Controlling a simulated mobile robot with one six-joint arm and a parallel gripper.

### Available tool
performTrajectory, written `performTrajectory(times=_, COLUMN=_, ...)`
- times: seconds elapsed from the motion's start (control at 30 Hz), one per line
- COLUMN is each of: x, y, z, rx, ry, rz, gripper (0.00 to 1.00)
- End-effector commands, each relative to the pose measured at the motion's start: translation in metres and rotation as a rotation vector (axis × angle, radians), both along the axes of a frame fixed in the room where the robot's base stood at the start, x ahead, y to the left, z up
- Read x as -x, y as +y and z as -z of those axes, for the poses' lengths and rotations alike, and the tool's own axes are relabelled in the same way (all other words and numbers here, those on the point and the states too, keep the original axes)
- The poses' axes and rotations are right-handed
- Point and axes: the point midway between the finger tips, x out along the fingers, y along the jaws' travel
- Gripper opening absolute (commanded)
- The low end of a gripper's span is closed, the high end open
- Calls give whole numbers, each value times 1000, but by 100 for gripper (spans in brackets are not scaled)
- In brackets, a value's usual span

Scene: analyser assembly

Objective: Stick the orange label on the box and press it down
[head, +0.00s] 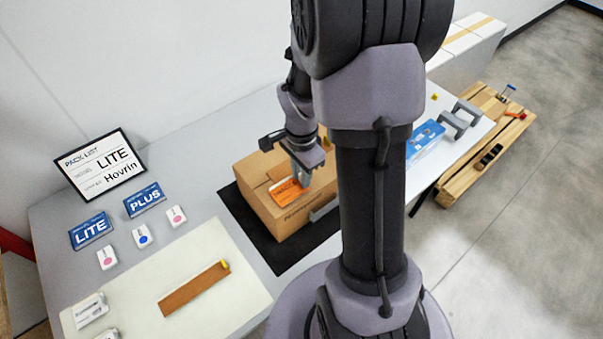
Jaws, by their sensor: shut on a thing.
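The cardboard box (258,209) stands closed on a black mat (273,260) on the grey table. The orange label (287,191) is at the top of the box, near its front edge. My gripper (303,183) is just above the box and shut on the orange label at the label's right side. The label looks close to flat against the box top, but I cannot tell whether it touches all over. My arm hides the right part of the box.
A framed pack list (101,163) reading LITE and Hovrin stands at the back left. LITE (91,231) and PLUS (145,199) cards and several small white items lie nearby. A pale mat (215,287) holds a brown strip (193,288). A wooden pallet (478,160) stands right of the table.

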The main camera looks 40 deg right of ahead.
Motion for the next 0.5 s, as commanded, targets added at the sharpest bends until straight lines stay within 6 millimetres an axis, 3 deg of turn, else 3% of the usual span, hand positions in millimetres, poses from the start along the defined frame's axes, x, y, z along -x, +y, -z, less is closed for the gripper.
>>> performTrajectory(times=0.47, x=0, y=0, z=2, rx=0, ry=0, rz=0, gripper=0)
performTrajectory(times=0.5, x=0, y=0, z=2, rx=0, ry=0, rz=0, gripper=30)
